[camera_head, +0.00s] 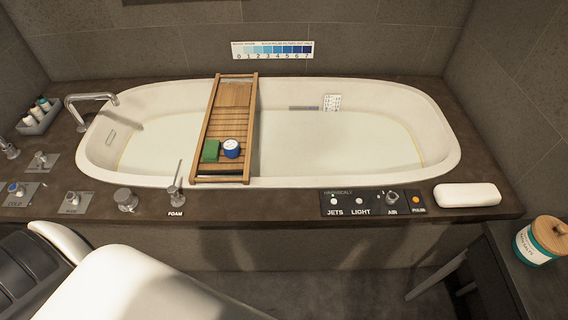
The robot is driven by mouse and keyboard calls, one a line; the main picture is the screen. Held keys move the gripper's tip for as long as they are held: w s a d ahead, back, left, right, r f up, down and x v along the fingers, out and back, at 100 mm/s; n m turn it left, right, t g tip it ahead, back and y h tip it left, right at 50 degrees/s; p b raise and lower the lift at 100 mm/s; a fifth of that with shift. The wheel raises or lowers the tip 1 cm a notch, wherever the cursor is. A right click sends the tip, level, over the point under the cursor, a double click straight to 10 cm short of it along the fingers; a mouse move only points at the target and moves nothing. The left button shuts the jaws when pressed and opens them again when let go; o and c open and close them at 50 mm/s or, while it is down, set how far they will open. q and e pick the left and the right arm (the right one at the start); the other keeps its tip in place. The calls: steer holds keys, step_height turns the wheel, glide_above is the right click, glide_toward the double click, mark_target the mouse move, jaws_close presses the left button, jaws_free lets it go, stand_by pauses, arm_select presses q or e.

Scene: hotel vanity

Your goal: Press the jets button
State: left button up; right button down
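The jets button (334,201) is a small round pale button above the word JETS. It sits at the left end of a black control panel (346,213) on the tub's front ledge. The light button (359,201), a similar pale round button, is just right of it. Further right on the panel are a metal AIR knob (391,197) and an orange button (416,200). Nothing covers the jets button. Neither of my grippers shows in the head view.
The bathtub (440,150) carries a wooden tray (238,100) with a green block and a blue-and-white round item. A foam lever (176,185) and several knobs stand left of the panel. A white bar (467,194) lies right of it. A jar (540,241) stands at the right.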

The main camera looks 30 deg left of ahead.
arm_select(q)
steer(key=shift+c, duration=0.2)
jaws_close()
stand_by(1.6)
